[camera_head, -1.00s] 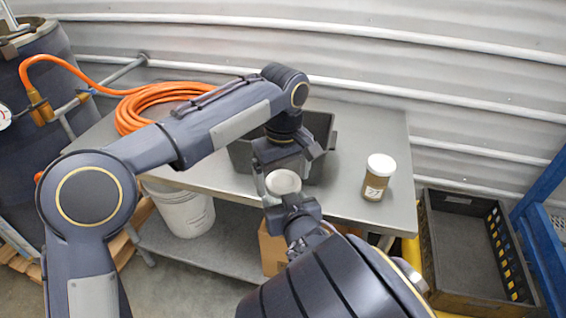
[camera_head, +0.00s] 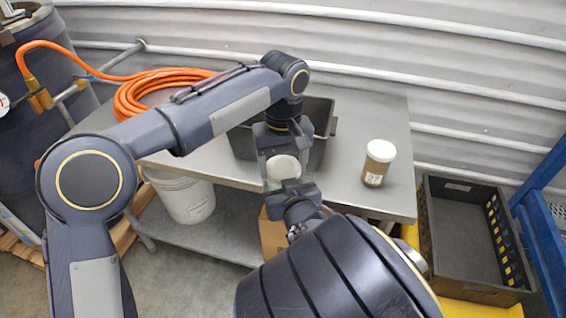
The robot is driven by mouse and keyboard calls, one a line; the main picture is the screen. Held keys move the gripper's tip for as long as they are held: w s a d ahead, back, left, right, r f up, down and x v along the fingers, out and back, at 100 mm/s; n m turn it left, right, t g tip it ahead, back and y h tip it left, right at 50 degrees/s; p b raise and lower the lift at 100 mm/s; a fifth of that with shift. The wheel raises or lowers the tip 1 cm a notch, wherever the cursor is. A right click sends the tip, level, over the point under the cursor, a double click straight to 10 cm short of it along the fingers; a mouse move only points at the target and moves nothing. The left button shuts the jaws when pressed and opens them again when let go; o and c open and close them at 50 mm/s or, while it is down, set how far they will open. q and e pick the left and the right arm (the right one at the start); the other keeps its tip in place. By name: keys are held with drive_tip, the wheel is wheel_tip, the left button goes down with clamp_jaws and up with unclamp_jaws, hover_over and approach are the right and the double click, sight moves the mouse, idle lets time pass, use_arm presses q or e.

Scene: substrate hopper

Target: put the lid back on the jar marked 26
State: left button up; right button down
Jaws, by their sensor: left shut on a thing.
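My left gripper (camera_head: 283,165) points down in front of the grey bin, its fingers shut on a pale round piece (camera_head: 283,171) that looks like the lid. My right gripper (camera_head: 298,190) comes up from the lower right, just below and close to the left one. Its fingers are partly hidden, and I cannot tell whether it holds a jar under the lid. A jar with brown contents and a white lid (camera_head: 376,163) stands upright on the right of the table. Its label is small and not clearly readable, perhaps 27.
The grey metal table (camera_head: 383,120) carries a dark grey bin (camera_head: 322,116) behind my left gripper and a coiled orange hose (camera_head: 140,98). A black crate (camera_head: 462,235) stands at the right, beside a blue frame (camera_head: 540,215). The tabletop around the lidded jar is clear.

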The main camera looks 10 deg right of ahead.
use_arm(q)
drive_tip(key=m, duration=0.7)
drive_tip(key=o, duration=1.1)
drive_tip(key=shift+r, duration=2.3)
drive_tip(key=shift+c, duration=0.4)
